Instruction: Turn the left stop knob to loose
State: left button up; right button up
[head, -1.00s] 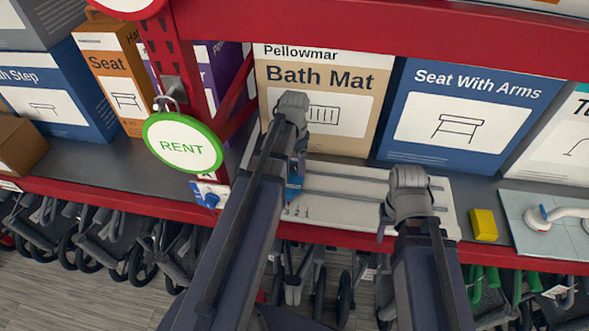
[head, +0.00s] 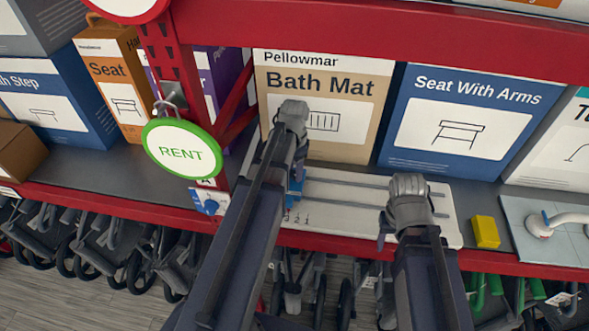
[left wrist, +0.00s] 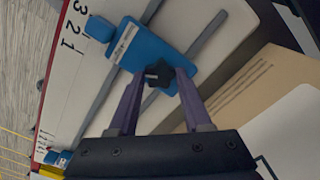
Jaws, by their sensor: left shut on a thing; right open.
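The left stop is a blue block with a dark star-shaped knob (left wrist: 158,73), and it sits across the grooves of a white board (head: 345,222). The blue stop (left wrist: 142,46) also shows in part in the head view (head: 294,192), mostly behind my left arm. My left gripper (left wrist: 161,74) has its two purple fingers on either side of the knob and is shut on it. In the head view my left gripper (head: 298,172) is largely hidden by its own wrist. My right gripper (head: 387,232) is open, over the right part of the board; its fingers are mostly hidden.
A yellow block (head: 486,232) and a pale panel with a white handle (head: 570,217) lie right of the board. Boxes, among them Bath Mat (head: 325,90), stand behind. A red post with a RENT sign (head: 182,152) rises left. Walkers or scooters are below the shelf.

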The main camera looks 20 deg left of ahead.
pick_arm(q)
grip_shut()
jog(key=n, duration=1.8)
jog(key=shift+n, duration=0.6)
